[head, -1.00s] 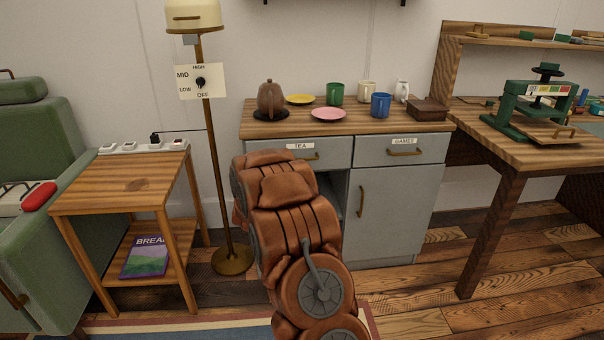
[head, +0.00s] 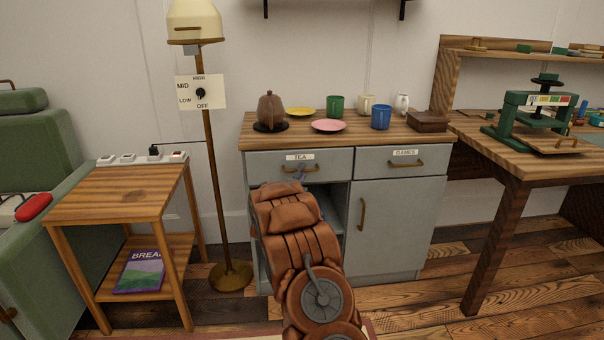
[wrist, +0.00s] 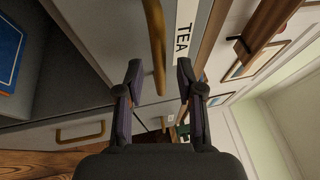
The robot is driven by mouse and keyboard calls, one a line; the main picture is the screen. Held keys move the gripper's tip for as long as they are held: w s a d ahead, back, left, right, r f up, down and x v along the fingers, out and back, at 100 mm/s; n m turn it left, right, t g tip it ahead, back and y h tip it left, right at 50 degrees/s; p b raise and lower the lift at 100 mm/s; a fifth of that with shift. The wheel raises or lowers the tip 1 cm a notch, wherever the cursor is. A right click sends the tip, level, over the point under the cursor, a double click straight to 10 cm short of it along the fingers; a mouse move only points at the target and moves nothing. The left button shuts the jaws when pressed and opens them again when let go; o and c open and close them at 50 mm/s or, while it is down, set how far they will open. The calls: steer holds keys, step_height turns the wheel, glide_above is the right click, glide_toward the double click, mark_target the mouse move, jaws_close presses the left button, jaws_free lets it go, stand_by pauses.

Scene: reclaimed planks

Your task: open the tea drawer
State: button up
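The tea drawer (head: 262,168) is the upper left drawer of the grey cabinet, with a white TEA label (head: 300,157). It looks shut, flush with the games drawer. Its brass bar handle (head: 317,168) is partly hidden by my gripper (head: 299,172) in the head view. In the wrist view, the handle (wrist: 155,40) runs down between the two fingers of my gripper (wrist: 159,78), which stand apart. The label also shows there (wrist: 183,38). I cannot tell whether either finger touches the handle.
The games drawer (head: 378,160) and a door with a brass handle (head: 361,214) are beside and below. An open compartment (head: 334,206) lies under the tea drawer. Dishes and a brown pot (head: 271,108) stand on top. A floor lamp (head: 213,160) stands left, a workbench (head: 510,158) right.

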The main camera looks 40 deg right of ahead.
steer(key=shift+x, duration=0.75)
steer(key=shift+c, duration=0.2)
jaws_close()
